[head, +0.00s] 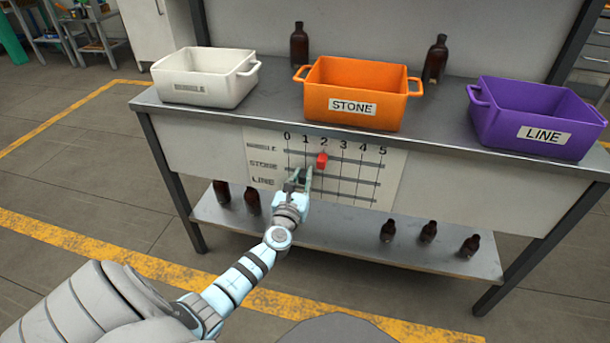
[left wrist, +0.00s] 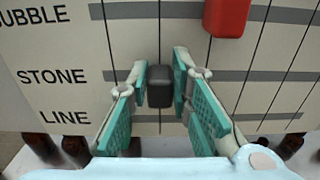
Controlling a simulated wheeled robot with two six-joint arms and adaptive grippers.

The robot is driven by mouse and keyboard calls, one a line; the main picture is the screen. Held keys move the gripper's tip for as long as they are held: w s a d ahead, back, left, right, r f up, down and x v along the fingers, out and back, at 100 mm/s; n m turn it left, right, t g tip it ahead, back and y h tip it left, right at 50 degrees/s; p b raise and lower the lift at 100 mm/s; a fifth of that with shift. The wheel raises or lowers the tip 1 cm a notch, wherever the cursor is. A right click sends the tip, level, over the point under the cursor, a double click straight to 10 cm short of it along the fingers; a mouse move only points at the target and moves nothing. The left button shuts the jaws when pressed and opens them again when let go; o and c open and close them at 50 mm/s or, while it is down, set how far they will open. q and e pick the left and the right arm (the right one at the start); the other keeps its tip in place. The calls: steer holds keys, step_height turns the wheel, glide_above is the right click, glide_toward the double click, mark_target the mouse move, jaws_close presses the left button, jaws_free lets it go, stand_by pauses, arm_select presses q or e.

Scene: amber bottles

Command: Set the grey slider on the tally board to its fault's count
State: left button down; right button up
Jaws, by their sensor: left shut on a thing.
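The tally board (head: 392,165) hangs on the bench front, with rows BUBBLE, STONE and LINE and columns 0 to 5. The grey slider (left wrist: 158,86) sits on the STONE rail, at about the 1 line. My left gripper (head: 302,178) is shut on it, one finger on each side; in the left wrist view the gripper (left wrist: 172,88) frames the slider. A red slider (head: 321,160) is on the BUBBLE rail at about 2; it also shows in the left wrist view (left wrist: 227,16). Part of the LINE rail is hidden by my gripper. My right gripper is out of view.
A white bin (head: 205,92), an orange STONE bin (head: 352,118) and a purple LINE bin (head: 500,128) stand on the bench. Amber bottles (head: 299,45) stand behind. The lower shelf (head: 335,238) holds several more, left and right of my arm.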

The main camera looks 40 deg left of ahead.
arm_select(q)
steer(key=c, duration=1.8)
jaws_free()
steer(key=o, duration=0.4)
steer(key=shift+c, duration=0.2)
steer(key=shift+s, duration=0.15)
steer(key=v, duration=1.1)
steer(key=shift+s, duration=0.4)
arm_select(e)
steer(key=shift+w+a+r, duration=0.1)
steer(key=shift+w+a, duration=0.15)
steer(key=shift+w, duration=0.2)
arm_select(q)
steer(key=shift+d, duration=0.15)
